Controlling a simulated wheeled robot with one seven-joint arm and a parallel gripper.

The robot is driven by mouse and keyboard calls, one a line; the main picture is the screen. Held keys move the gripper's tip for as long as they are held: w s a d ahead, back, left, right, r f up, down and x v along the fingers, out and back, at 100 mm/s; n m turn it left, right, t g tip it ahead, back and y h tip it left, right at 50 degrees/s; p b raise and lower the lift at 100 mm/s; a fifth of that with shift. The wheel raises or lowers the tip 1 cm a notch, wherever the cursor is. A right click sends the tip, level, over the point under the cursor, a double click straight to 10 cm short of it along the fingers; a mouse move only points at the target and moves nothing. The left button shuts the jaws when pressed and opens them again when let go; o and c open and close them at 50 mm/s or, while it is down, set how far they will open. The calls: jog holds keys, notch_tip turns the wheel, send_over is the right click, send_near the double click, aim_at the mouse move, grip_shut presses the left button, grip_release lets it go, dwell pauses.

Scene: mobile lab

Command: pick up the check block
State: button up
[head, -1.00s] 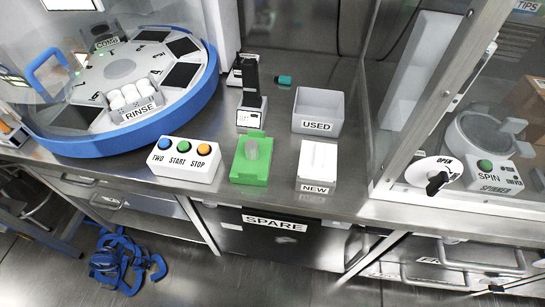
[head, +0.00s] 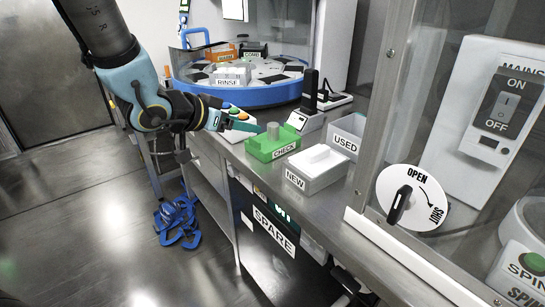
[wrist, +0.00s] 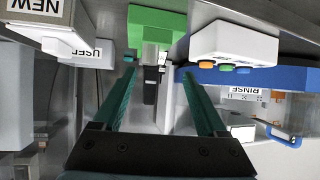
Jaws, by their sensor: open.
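The button box (head: 234,114) is partly hidden behind my gripper. The white NEW container (head: 316,168) stands right of the block, the grey USED bin (head: 347,135) behind. A black upright device (head: 309,92) and blue-rimmed carousel (head: 240,96) stand farther back. A glass-fronted enclosure is at right.

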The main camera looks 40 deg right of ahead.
aim_at(269, 129)
jog(key=d, duration=0.1)
jog(key=s+d+f, duration=0.1)
jog(key=d, duration=0.1)
jog(key=d+f, duration=0.1)
jog(key=shift+s+d+f, duration=0.15)
jog(key=shift+d, duration=0.2)
jog(key=shift+p+x, duration=0.45)
jog(key=shift+x, duration=2.7)
jog(key=shift+c, duration=0.4)
grip_shut()
